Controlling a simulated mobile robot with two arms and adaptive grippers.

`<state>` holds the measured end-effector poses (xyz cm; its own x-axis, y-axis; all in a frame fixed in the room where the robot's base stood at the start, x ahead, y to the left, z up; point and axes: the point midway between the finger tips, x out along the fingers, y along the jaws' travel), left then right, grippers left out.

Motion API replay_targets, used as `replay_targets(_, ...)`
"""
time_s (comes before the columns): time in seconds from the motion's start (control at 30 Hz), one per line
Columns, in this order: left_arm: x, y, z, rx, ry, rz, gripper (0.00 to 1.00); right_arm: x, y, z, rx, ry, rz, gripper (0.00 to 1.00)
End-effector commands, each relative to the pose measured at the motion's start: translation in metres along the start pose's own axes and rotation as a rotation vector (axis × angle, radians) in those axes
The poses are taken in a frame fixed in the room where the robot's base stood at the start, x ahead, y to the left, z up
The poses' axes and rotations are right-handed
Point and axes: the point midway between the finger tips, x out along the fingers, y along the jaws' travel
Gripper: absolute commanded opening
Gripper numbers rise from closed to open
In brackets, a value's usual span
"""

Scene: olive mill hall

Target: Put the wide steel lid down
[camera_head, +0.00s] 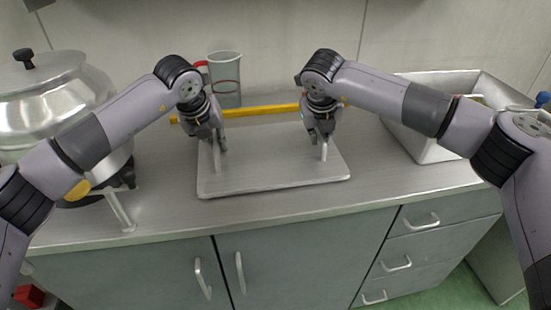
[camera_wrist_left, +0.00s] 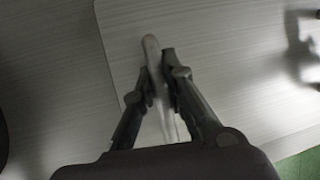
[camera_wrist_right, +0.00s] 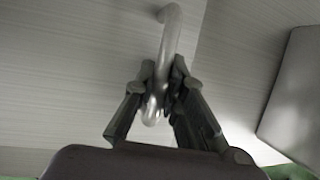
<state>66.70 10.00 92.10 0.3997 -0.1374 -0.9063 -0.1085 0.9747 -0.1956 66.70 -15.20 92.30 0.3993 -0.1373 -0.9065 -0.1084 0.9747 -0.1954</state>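The wide steel lid (camera_head: 272,162) is a flat, rounded rectangle with an upright bar handle near each end. It lies level at the counter; I cannot tell whether it touches the top or hangs just above it. My left gripper (camera_head: 218,142) is shut on its left handle, which also shows between the fingers in the left wrist view (camera_wrist_left: 152,52). My right gripper (camera_head: 322,138) is shut on its right handle, seen between the fingers in the right wrist view (camera_wrist_right: 171,35). The fingers partly hide both handles.
A yellow bar (camera_head: 262,112) lies close behind the lid, with a clear jug (camera_head: 226,85) behind it.

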Motion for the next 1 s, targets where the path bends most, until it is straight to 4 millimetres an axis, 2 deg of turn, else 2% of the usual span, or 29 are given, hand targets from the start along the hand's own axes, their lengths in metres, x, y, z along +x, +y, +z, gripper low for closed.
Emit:
replay_targets(0.3, -0.001, 0.000, 0.001, -0.001, 0.000, 0.001, 0.31, -0.001, 0.000, 0.000, 0.000, 0.001, 0.000, 0.31)
replay_targets(0.67, -0.006, 0.000, 0.001, 0.001, 0.000, -0.001, 0.31, -0.001, 0.000, 0.000, 0.000, 0.000, 0.000, 0.31)
replay_targets(0.77, -0.019, -0.001, 0.001, 0.002, -0.002, -0.001, 0.31, -0.001, 0.000, 0.000, 0.000, 0.000, 0.000, 0.31)
replay_targets(1.0, -0.070, 0.000, 0.002, 0.001, -0.003, -0.001, 0.31, -0.001, 0.000, 0.000, 0.000, 0.000, 0.000, 0.31)
